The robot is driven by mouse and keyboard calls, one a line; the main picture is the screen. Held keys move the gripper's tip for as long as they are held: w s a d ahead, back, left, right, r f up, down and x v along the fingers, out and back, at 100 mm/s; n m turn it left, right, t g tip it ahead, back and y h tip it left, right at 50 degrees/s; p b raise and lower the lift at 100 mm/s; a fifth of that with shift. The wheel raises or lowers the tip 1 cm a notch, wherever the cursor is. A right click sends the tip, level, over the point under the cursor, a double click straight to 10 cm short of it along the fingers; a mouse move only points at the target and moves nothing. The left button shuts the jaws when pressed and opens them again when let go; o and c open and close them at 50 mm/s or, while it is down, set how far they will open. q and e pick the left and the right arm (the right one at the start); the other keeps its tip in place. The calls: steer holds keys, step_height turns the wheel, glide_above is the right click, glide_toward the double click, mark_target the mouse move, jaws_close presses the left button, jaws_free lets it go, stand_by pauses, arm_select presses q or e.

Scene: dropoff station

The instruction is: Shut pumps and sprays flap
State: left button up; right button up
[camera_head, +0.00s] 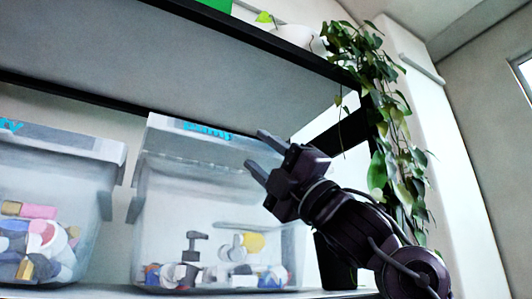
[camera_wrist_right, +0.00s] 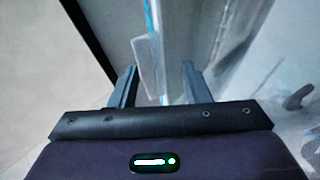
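The pumps and sprays bin (camera_head: 210,215) is a clear box on the shelf, with pump heads and caps inside. Its flap (camera_head: 165,135) stands raised at the top, with a blue label (camera_head: 207,130) that looks upside down. My right gripper (camera_head: 257,150) is open at the flap's right side, fingers pointing up and left. In the right wrist view, a pale panel edge with a blue strip (camera_wrist_right: 151,30) shows beyond and between the open fingers (camera_wrist_right: 158,82); I cannot tell whether they touch it. My left gripper is out of view.
A second clear bin (camera_head: 60,200) with mixed items stands at the left. An upper shelf (camera_head: 220,60) hangs close above the bins. A trailing plant (camera_head: 390,130) hangs at the right, and a dark pot (camera_head: 335,265) stands beside the pump bin.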

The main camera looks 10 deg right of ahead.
steer(key=b+v, duration=0.4)
steer(key=v, duration=0.3)
steer(key=shift+d+f+b, duration=0.25)
steer(key=shift+f+b, duration=0.05)
steer(key=shift+s, duration=0.15)
